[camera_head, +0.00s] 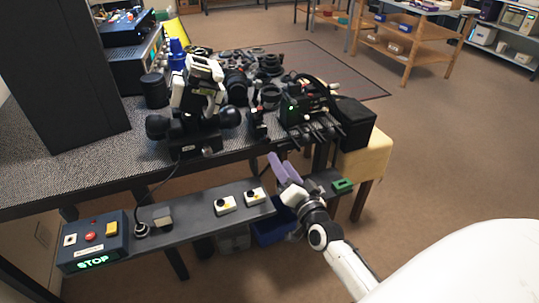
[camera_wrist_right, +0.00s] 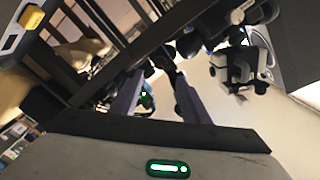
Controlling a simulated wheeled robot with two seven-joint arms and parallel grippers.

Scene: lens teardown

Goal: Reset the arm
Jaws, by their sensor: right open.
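A small white and black robot arm (camera_head: 197,90) stands folded on a black base on the dark table. A cable runs from it toward a blue control box (camera_head: 80,256) on the front ledge at lower left. The box has a red button (camera_head: 90,236), white and yellow buttons beside it, and a lit green STOP display (camera_head: 93,262). My right gripper (camera_head: 281,164) is open and empty, in front of the table edge near the right part of the ledge, well apart from the box. Its two purple fingers (camera_wrist_right: 157,95) stand apart in the wrist view. My left gripper is not in view.
Lens parts and a black device with a green light (camera_head: 300,108) crowd the table. A dark tower (camera_head: 65,80) stands at left. A blue bin (camera_head: 270,232) is below.

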